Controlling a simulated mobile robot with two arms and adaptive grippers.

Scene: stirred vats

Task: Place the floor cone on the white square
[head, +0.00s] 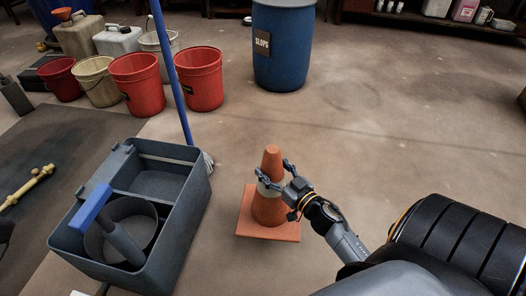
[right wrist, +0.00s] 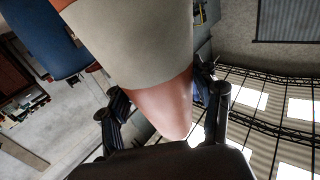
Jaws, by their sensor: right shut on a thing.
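The orange floor cone (head: 269,208) with a pale band and square orange base stands upright at the centre of the head view. My right gripper (head: 273,176) is shut on its upper part, one finger on each side. In the right wrist view, the cone's pale band (right wrist: 140,40) and orange tip lie between the two fingers of my right gripper (right wrist: 165,105). I cannot tell whether the base touches the floor. My left gripper is not in view.
A grey mop bucket (head: 168,215) stands just left of the cone, with a blue mop handle (head: 172,80) behind it. Red buckets (head: 200,80) and a blue slops drum (head: 283,50) stand farther back.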

